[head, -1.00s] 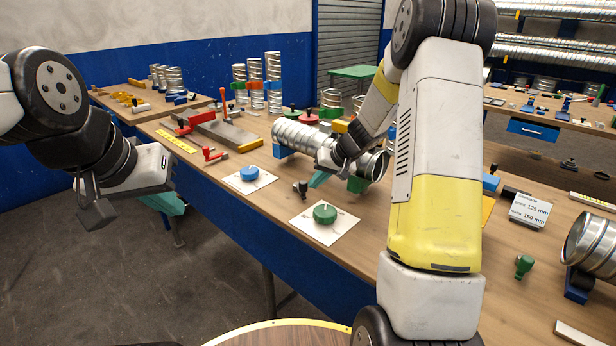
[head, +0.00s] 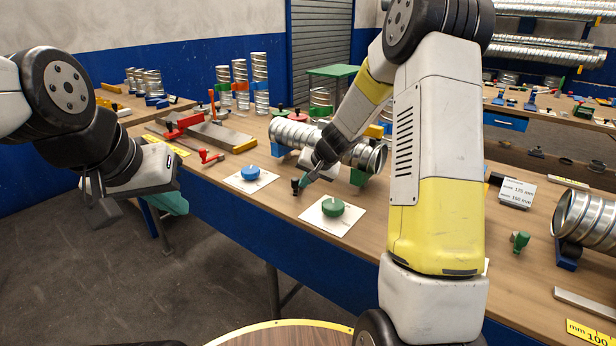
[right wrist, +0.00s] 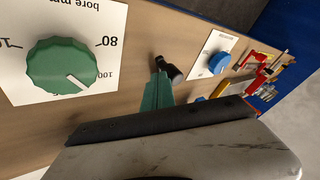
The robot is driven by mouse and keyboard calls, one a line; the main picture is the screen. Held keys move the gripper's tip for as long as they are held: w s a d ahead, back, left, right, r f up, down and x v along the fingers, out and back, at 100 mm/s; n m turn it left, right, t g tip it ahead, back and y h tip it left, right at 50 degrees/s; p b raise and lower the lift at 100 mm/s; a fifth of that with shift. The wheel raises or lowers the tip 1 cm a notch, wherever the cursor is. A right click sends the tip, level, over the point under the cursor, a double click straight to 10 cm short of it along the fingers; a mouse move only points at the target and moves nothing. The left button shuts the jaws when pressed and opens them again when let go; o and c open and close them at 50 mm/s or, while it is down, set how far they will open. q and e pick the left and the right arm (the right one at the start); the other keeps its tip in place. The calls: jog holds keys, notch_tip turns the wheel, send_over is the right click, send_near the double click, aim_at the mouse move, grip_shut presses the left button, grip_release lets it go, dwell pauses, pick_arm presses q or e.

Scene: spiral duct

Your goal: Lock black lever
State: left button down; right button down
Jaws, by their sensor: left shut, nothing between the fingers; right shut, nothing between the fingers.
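The black lever (head: 295,186) is a small dark knob on a short stem. It is at the front part of the bench, between the blue dial (head: 250,173) and the green dial (head: 332,208). My right gripper (head: 303,182) has teal fingers, shut and empty, with their tips right beside the lever. In the right wrist view the black lever (right wrist: 168,68) shows just beyond the fingertips (right wrist: 160,82); I cannot tell whether they touch. My left gripper (head: 174,204) is shut and empty, off the bench's front edge at the left.
A silver spiral duct (head: 365,157) lies on supports behind my right gripper. A red clamp (head: 211,157) and grey plate (head: 222,133) are to the left.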

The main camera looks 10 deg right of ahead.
jog(key=a, duration=0.2)
jog(key=shift+a, duration=0.35)
jog(key=shift+w+a, duration=0.25)
jog(key=shift+a, duration=0.3)
jog(key=shift+w+a, duration=0.2)
jog(key=shift+a, duration=0.4)
jog(key=shift+w+a+r, duration=0.1)
jog(key=shift+w, duration=0.05)
